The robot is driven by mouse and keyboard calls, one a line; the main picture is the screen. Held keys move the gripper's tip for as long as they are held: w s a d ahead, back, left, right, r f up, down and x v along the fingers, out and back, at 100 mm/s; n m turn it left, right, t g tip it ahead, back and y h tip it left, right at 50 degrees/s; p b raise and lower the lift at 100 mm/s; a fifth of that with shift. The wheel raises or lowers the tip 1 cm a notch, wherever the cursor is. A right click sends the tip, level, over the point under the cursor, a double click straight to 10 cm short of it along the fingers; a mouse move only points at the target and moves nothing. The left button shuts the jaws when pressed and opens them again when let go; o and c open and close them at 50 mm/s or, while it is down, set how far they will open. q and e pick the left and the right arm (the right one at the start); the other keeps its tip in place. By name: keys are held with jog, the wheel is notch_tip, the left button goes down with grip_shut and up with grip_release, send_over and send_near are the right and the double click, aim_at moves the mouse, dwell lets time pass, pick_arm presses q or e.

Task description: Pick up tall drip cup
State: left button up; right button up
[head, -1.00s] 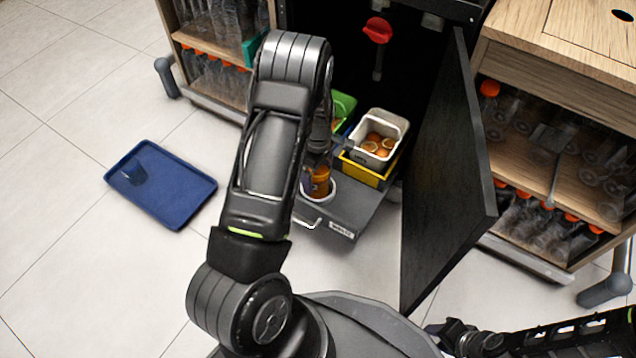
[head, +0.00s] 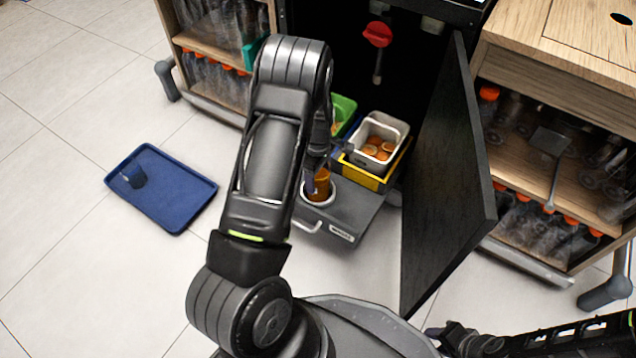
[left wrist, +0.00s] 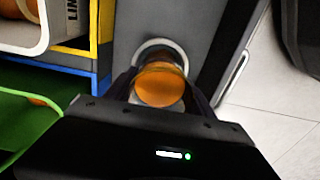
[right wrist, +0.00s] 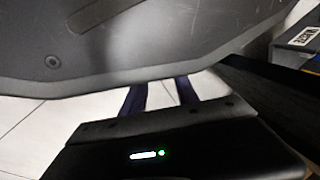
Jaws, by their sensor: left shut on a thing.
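The tall drip cup (head: 323,184) is clear with orange contents. It stands upright at the round white-rimmed opening (head: 308,201) of the pulled-out grey drawer (head: 352,213). My left gripper (left wrist: 160,88) is shut on the cup, one finger on each side, and the cup also shows in the left wrist view (left wrist: 160,84). The white rim shows just beyond it there. I cannot tell how far the cup's base is above the opening. My right gripper (right wrist: 160,95) is open and empty, low at the right, with floor between its fingers.
An open black door (head: 450,170) stands at right. A blue tray (head: 182,187) lies on clear floor at left.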

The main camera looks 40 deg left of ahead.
pick_arm(q)
grip_shut()
dwell(0.3)
jog(key=shift+r, duration=0.1)
notch_tip(320, 180, up, 10)
jog(key=p, duration=0.4)
jog(key=shift+p, duration=0.35)
